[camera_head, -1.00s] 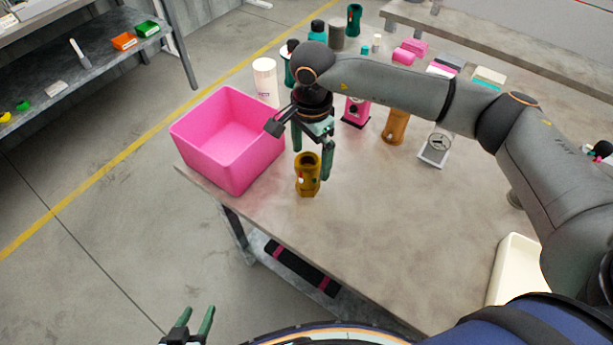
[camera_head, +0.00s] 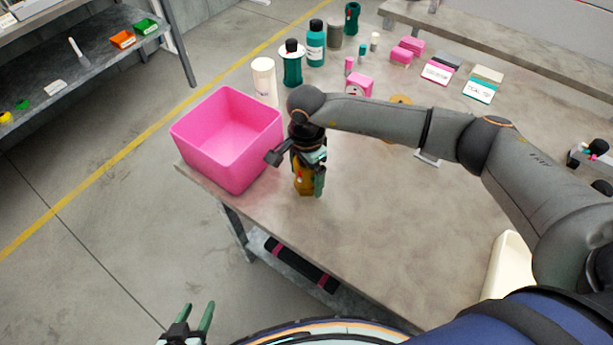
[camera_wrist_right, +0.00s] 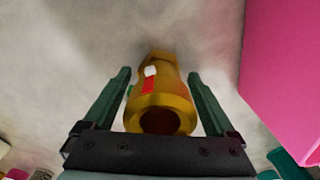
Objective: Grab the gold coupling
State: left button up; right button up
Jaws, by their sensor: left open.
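The gold coupling (camera_head: 302,187) stands upright on the table near its front left edge, partly hidden by my right gripper. In the right wrist view the coupling (camera_wrist_right: 160,95) shows its round open mouth, a red mark and a white mark. My right gripper (camera_head: 309,188) is lowered over it from above. In the wrist view its two green fingers (camera_wrist_right: 158,75) are spread, one on each side of the coupling, with narrow gaps showing. My left gripper (camera_head: 197,306) is open and empty at the bottom of the head view, off the table and away from the coupling.
A pink bin (camera_head: 230,140) stands close to the left of the coupling. A white cylinder (camera_head: 264,80), teal bottles (camera_head: 316,45) and pink parts stand farther back. A cream tray (camera_head: 508,265) is at the right front. The table's middle front is clear.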

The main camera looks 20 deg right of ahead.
grip_shut()
dwell(0.5)
